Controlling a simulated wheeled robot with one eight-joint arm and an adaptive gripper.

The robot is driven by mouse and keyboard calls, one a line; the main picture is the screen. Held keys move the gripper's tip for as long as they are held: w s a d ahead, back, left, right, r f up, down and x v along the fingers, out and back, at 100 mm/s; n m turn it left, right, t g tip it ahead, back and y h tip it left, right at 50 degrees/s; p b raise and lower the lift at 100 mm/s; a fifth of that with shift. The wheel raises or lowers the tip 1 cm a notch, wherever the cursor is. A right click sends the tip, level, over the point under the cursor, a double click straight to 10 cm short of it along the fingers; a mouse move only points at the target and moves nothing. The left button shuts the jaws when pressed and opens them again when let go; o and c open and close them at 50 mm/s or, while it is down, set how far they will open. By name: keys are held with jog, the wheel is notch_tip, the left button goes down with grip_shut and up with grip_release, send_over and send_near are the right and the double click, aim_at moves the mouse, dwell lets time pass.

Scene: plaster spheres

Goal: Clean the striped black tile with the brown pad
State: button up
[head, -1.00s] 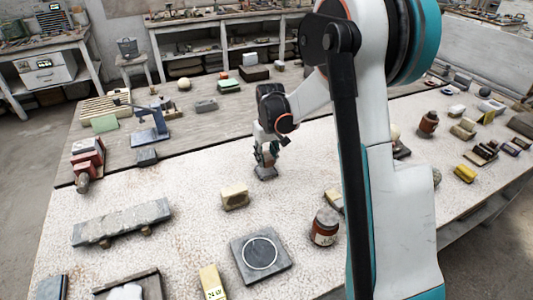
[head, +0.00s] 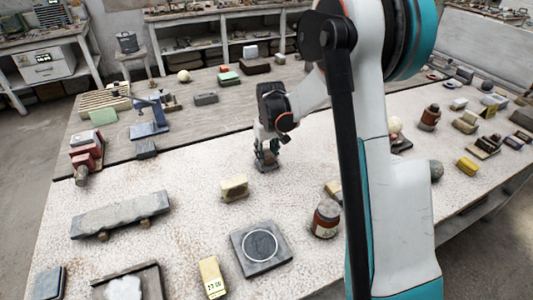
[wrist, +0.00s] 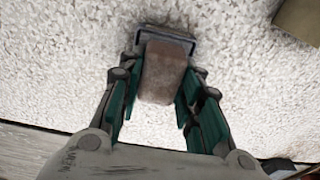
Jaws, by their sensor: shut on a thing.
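A brown pad (wrist: 163,72) is between the two fingers of my gripper (wrist: 158,88) in the wrist view, and the fingers are shut on it. A dark grey rimmed piece (wrist: 150,31) shows at the pad's far end. In the head view my gripper (head: 267,155) is low over the middle of the speckled table; the pad is too small there to make out. A black tile with a white ring (head: 249,260) lies nearer the camera, apart from the gripper. I cannot make out stripes on any dark tile.
A pale yellow block (head: 234,188) stands close in front of the gripper. A brown jar (head: 326,218), a yellow block with marks (head: 213,278) and a long stone slab (head: 120,214) on supports are nearer. A blue-grey stand (head: 149,118) is left. Bare table lies between them.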

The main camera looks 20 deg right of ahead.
aim_at(266, 151)
jog(key=shift+f+b, duration=0.4)
jog(key=shift+f, duration=0.15)
dwell(1.4)
jog(key=shift+r+p, duration=2.15)
jog(key=shift+r, duration=1.4)
